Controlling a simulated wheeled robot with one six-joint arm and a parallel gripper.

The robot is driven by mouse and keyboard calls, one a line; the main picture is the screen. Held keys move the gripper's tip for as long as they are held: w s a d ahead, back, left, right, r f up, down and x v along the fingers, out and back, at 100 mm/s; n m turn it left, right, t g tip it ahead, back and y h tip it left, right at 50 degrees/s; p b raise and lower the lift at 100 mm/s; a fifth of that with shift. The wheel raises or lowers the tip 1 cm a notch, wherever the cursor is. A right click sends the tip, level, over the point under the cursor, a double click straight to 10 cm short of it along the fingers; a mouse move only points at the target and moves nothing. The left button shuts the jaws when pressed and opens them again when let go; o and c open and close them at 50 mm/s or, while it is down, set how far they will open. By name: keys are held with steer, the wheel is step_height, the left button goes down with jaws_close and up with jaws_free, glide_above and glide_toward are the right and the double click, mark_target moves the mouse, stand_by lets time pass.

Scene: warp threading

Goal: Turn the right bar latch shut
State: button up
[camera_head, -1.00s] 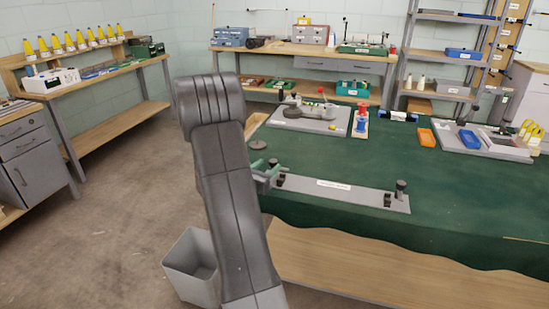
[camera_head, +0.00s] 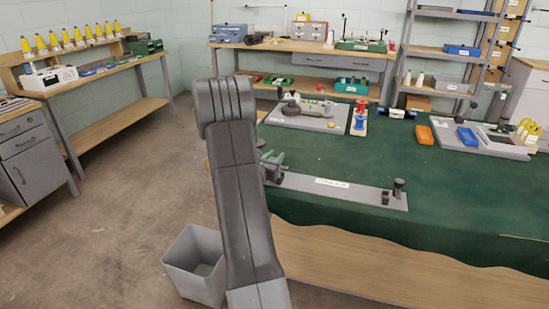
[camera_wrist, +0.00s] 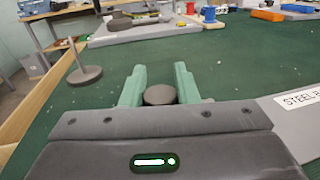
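The long grey plate (camera_head: 330,186) with a white label lies along the near edge of the green table. A dark upright knob (camera_head: 399,186) with a smaller block beside it stands at its right end, away from my gripper. My gripper (camera_head: 272,166) is over the plate's left end, partly hidden by my arm. In the wrist view its two green fingers (camera_wrist: 159,76) stand apart, with a dark round knob (camera_wrist: 160,95) showing between them. I cannot tell whether they touch it. The plate also shows there at the right (camera_wrist: 290,125). The latch's exact angle is unclear.
A dark disc with a thin post (camera_wrist: 85,74) stands left of my fingers. A grey board (camera_head: 305,116) with parts, red and blue spools (camera_head: 360,119) and an orange tray (camera_head: 424,135) lie farther back. A grey bin (camera_head: 196,268) stands on the floor. The table's middle is clear.

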steer(key=shift+f+m+g+h+b, duration=0.25)
steer(key=shift+m+g+h+b, duration=0.2)
steer(key=shift+b, duration=0.75)
steer(key=m+h+b, duration=0.1)
steer(key=b, duration=0.1)
steer(key=shift+f+g+b, duration=0.1)
steer(key=shift+g+b, duration=0.2)
steer(key=shift+g, duration=0.05)
steer(key=m+g+h+b, duration=0.1)
steer(key=b, duration=0.1)
steer(key=m+g+h+b, duration=0.1)
steer(key=g+h+b, duration=0.1)
steer(key=m+g+h+b, duration=0.1)
steer(key=m+b, duration=0.1)
steer(key=shift+s+d, duration=0.25)
steer(key=m+g+h+b, duration=0.1)
steer(key=g, duration=0.1)
steer(key=m+g+b, duration=0.1)
steer(key=m+g+h+b, duration=0.1)
steer(key=g+b, duration=0.1)
steer(key=shift+s+d+g+h, duration=0.15)
steer(key=shift+s+g+h, duration=0.15)
steer(key=shift+h, duration=0.05)
steer(key=shift+s+r+m+g+h+b, duration=0.2)
steer(key=shift+m+g+b, duration=0.45)
steer(key=shift+m+g, duration=0.75)
steer(key=shift+s+r+m+g+h+b, duration=0.15)
steer(key=shift+m+g+b, duration=0.6)
steer(key=shift+g, duration=1.45)
